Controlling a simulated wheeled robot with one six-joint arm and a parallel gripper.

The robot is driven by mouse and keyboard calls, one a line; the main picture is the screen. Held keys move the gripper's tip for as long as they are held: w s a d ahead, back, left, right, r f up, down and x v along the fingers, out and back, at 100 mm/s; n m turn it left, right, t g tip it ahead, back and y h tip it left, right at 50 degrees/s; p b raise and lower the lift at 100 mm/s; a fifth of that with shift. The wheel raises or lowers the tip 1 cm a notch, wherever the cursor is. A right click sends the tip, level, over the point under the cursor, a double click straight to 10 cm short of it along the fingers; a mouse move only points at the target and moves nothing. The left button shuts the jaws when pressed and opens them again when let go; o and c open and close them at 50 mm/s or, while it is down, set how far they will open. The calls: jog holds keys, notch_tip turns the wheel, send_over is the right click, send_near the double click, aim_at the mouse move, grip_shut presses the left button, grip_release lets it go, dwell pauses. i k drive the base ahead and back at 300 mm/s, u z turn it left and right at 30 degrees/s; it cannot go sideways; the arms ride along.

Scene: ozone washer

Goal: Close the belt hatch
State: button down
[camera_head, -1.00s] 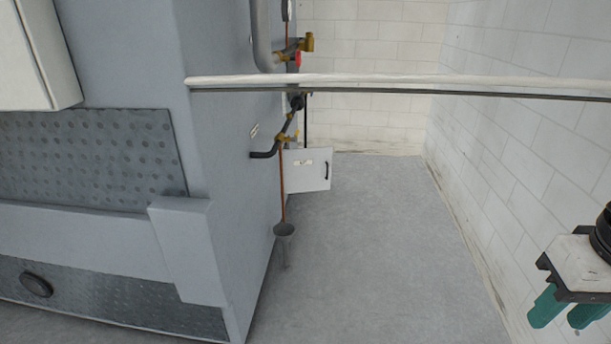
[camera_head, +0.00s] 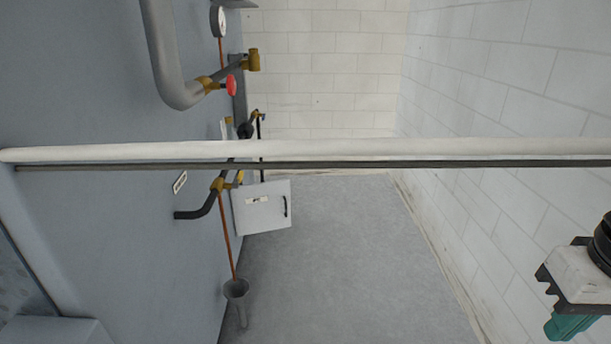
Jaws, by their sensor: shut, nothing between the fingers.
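The belt hatch appears to be the light grey door (camera_head: 270,214) with a small label and a dark handle, left of the middle in the head view. It stands out from the side of the grey machine (camera_head: 95,110), swung open, beyond the pipes. Its hinge side is partly hidden by the piping. My gripper (camera_head: 570,328) shows at the lower right edge with teal fingers, partly cut off by the frame. It is shut and empty, well apart from the hatch and nearer to me.
A white pipe (camera_head: 400,149) and a thin dark rod cross the view in front. A thick grey pipe (camera_head: 165,60), a red valve handle (camera_head: 231,85) and a funnel drain (camera_head: 236,290) stick out from the machine. Grey floor (camera_head: 330,270) lies clear up to the brick wall (camera_head: 510,130).

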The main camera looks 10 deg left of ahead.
aim_at(265, 206)
jog(key=u, duration=0.15)
jog(key=i, duration=1.95)
jog(key=u, duration=0.55)
jog(key=i, duration=0.55)
jog(key=u, duration=0.15)
